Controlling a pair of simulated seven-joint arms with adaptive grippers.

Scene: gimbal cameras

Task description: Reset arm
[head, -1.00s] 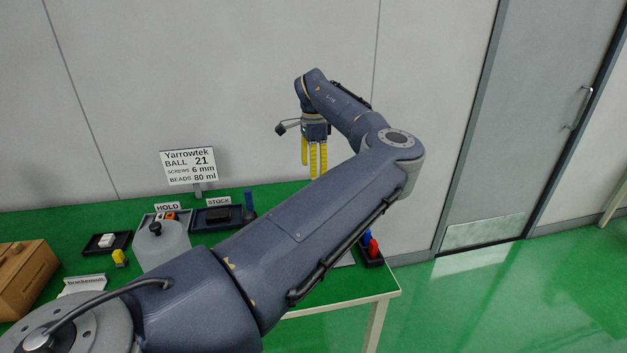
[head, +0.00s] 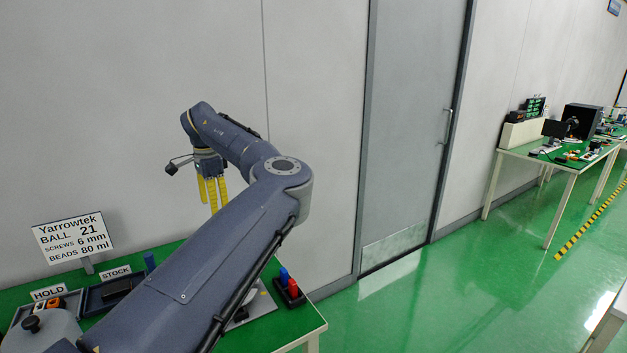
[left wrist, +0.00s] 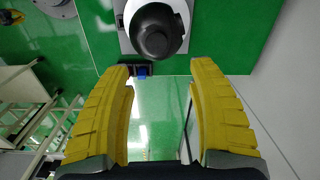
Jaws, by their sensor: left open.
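My left gripper (head: 213,192) has yellow fingers and hangs pointing down, raised above the green table (head: 300,324), near the wall. In the left wrist view its two fingers (left wrist: 162,85) are spread apart with nothing between them. Beyond the fingertips a round black thing (left wrist: 157,32) stands on a pale base, and a small blue thing (left wrist: 141,71) is by the table edge. My left arm covers much of the table in the head view. My right gripper is in no view.
A sign (head: 74,239) stands at the back of the table. HOLD (head: 48,292) and STOCK (head: 117,272) labels mark trays. A small dark tray with red and blue pieces (head: 289,285) sits at the right edge. A door (head: 408,130) and another bench (head: 560,155) lie to the right.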

